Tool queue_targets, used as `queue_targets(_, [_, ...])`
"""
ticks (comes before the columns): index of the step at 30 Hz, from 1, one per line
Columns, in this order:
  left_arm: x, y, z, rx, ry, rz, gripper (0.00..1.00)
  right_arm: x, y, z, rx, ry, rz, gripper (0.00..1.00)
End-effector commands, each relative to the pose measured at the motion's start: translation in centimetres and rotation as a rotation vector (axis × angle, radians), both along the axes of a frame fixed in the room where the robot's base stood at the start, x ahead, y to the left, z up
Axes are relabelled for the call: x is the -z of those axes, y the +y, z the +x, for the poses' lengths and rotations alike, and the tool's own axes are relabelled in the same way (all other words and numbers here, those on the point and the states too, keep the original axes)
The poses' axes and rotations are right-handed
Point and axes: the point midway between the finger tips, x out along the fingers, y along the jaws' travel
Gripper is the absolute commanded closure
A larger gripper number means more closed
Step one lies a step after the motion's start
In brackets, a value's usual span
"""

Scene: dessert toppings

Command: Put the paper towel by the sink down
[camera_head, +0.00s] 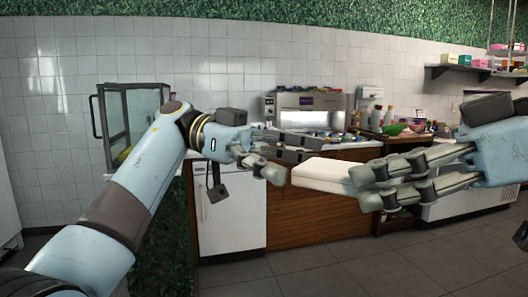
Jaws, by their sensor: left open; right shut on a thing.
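A white, flat, block-like thing (322,174), which I take to be the paper towel, is held in the air at the middle of the view. My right gripper (364,188) is shut on its right end. My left gripper (293,160) is open and empty, just left of the white thing, with its fingers pointing toward it. I cannot tell whether a fingertip touches it. No sink can be made out; my arms and the held thing cover part of the counter.
The counter (350,153) runs along the tiled wall, crowded with bottles, bowls and small items. A silver machine (312,108) stands at its back. The grey floor (330,272) in front is clear.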

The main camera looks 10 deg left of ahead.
Motion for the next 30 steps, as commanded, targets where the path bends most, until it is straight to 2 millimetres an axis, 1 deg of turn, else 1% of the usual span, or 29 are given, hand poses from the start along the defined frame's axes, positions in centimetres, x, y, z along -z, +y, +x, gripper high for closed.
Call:
queue_targets(1, [0.1, -1.0, -0.4, 0.002, 0.001, -0.004, 0.04, 0.0, 0.0, 0.0, 0.0, 0.0, 0.0, 0.52])
queue_targets(3, [0.3, -2.3, -0.8, 0.002, 0.001, -0.003, 0.04, 0.0, 0.0, 0.0, 0.0, 0.0, 0.0, 0.52])
queue_targets(6, [0.6, -3.8, -1.4, 0.001, 0.001, -0.003, 0.04, 0.0, 0.0, 0.0, 0.0, 0.0, 0.0, 0.52])
queue_targets(9, [0.8, -4.9, -1.7, 0.001, 0.001, -0.003, 0.04, 0.0, 0.0, 0.0, 0.0, 0.0, 0.0, 0.52])
queue_targets(15, [0.9, -5.8, -2.0, -0.001, 0.0, -0.001, 0.04, 0.0, 0.0, 0.0, 0.0, 0.0, 0.0, 0.52])
queue_targets(22, [0.9, -5.9, -2.1, -0.001, 0.0, -0.001, 0.04, 0.0, 0.0, 0.0, 0.0, 0.0, 0.001, 0.52])
queue_targets(23, [0.9, -5.9, -2.1, -0.001, 0.0, -0.001, 0.06, 0.0, 0.0, 0.0, 0.0, 0.0, 0.001, 0.52])
queue_targets(30, [0.9, -5.9, -2.0, -0.002, 0.001, -0.001, 0.37, 0.0, 0.0, 0.0, -0.002, -0.001, 0.001, 0.51])
